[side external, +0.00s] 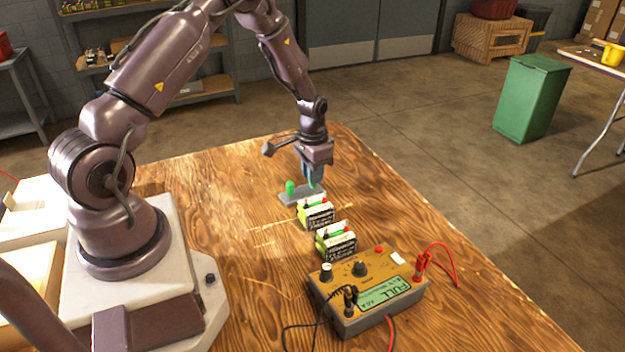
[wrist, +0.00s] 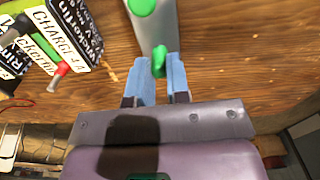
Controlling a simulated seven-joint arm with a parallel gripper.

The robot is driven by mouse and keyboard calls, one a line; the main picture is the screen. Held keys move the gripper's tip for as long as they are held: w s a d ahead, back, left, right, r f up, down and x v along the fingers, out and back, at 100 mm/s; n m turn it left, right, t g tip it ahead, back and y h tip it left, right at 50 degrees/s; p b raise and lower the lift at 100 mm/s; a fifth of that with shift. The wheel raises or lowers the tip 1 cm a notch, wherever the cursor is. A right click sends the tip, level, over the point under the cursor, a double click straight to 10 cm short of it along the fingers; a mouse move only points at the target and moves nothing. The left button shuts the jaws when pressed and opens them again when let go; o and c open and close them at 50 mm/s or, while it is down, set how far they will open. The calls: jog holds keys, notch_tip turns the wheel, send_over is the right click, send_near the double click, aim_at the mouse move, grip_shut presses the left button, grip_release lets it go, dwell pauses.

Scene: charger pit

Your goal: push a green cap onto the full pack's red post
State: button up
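My gripper (side external: 311,184) points down over the grey cap holder (side external: 290,199). In the wrist view its blue fingers (wrist: 161,65) are closed around a green cap (wrist: 159,58). I cannot tell whether this cap is clear of the holder. A second green cap (side external: 290,187) stands on the holder, left of the gripper. Two green-and-black battery packs, a farther one (side external: 317,214) and a nearer one (side external: 336,244), stand on the table. Each has red and black posts on top; a bare red post (wrist: 62,70) shows in the wrist view. The frames do not show which pack is full.
A yellow tester (side external: 365,290) with a display reading FULL stands in front of the nearer pack. Its red and black leads lie at its sides, with clips on the tester. The wooden table is clear left of the packs and at its far right.

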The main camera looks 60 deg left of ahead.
dwell(0.4)
jog(key=shift+r, duration=1.75)
jog(key=shift+r, duration=0.35)
notch_tip(320, 180, up, 8)
jog(key=s+d, duration=0.1)
jog(key=d, duration=0.8)
jog(key=shift+s+f, duration=0.2)
jog(key=shift+f, duration=0.15)
jog(key=shift+f, duration=0.1)
jog(key=shift+f, duration=3.4)
